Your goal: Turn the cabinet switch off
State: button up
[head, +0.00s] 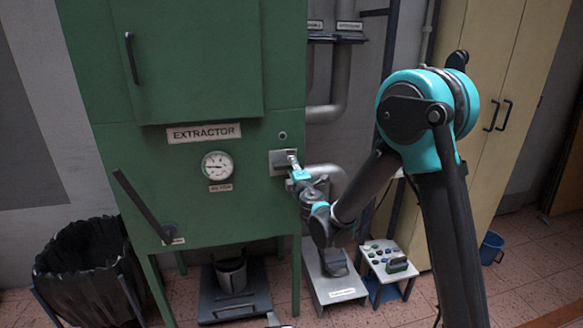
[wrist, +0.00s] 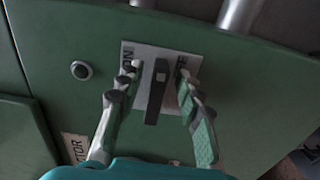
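The cabinet switch is a pale plate (head: 278,163) on the front of the green cabinet (head: 240,110), right of the gauge. In the wrist view the plate (wrist: 145,60) has ON on its left side and OFF on its right, with a dark lever (wrist: 157,95) between them. I cannot tell for sure which position the lever is in. My gripper (wrist: 158,72) is open, with one finger on each side of the lever, and gaps show between lever and fingers. In the head view my gripper (head: 294,165) is at the plate and hides part of it.
A round button (head: 283,135) sits just above the plate. A dark handle bar (head: 142,203) sticks out at the cabinet's lower left. A grey pipe (head: 330,175) runs right of the cabinet. A small table (head: 388,270) with small items and a black-lined bin (head: 85,260) stand below.

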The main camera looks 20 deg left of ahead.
jog(key=v, duration=1)
jog(key=shift+s+d, duration=0.2)
jog(key=shift+s, duration=0.15)
jog(key=w+d+m+h, duration=0.2)
jog(key=d+m+h, duration=0.15)
jog(key=d, duration=0.45)
jog(key=w+d+f+m+h, duration=0.1)
jog(key=d+m+h, duration=0.25)
jog(key=d, duration=0.45)
jog(key=w+d+m+h, duration=0.2)
jog(key=d+m, duration=0.2)
jog(key=d, duration=0.4)
jog(key=s+d+f+m+g+h, duration=0.1)
jog(key=s+d+f+m+g, duration=0.1)
jog(key=d, duration=0.3)
jog(key=s+d+f+m+g+h, duration=0.1)
jog(key=s+d+f+m+h, duration=0.1)
jog(key=d, duration=0.3)
jog(key=s+d+f+m+g, duration=0.5)
jog(key=s+d+f+m, duration=0.1)
jog(key=s+d, duration=0.35)
jog(key=s+f+m+g+y, duration=0.2)
jog(key=s+f+m+g, duration=0.1)
jog(key=s, duration=0.8)
jog(key=shift+a+f, duration=0.2)
jog(key=shift+f, duration=0.25)
